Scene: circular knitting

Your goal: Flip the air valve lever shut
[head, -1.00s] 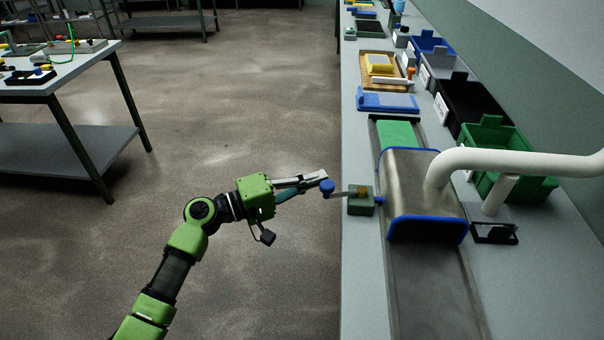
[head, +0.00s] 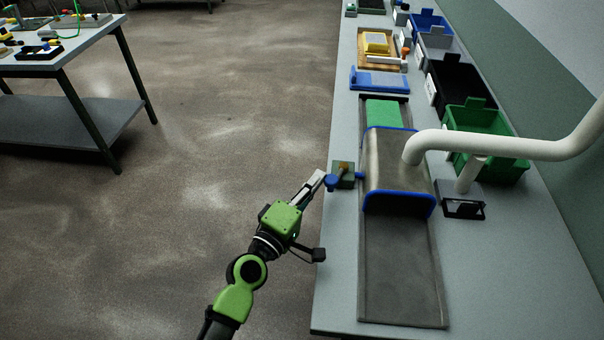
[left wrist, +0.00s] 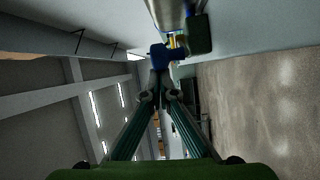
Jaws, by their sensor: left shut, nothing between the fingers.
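The air valve is a small dark green block (head: 342,169) on the bench's left edge, beside the metal tunnel housing. Its lever ends in a blue knob (head: 332,183), which sits close against the block's lower left corner in the head view. My left gripper (head: 320,176) is shut and empty, its tips at the knob, touching or nearly so. In the left wrist view the shut fingertips (left wrist: 160,75) point at the blue knob (left wrist: 159,54), with the valve block (left wrist: 200,36) to its upper right. Most of the lever arm is hard to make out. My right gripper is not in view.
The metal housing (head: 398,165) with blue rims straddles a dark belt (head: 400,270). A white pipe (head: 510,145) runs from it to the right. A green bin (head: 480,120) and other bins line the back. Open floor lies left of the bench.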

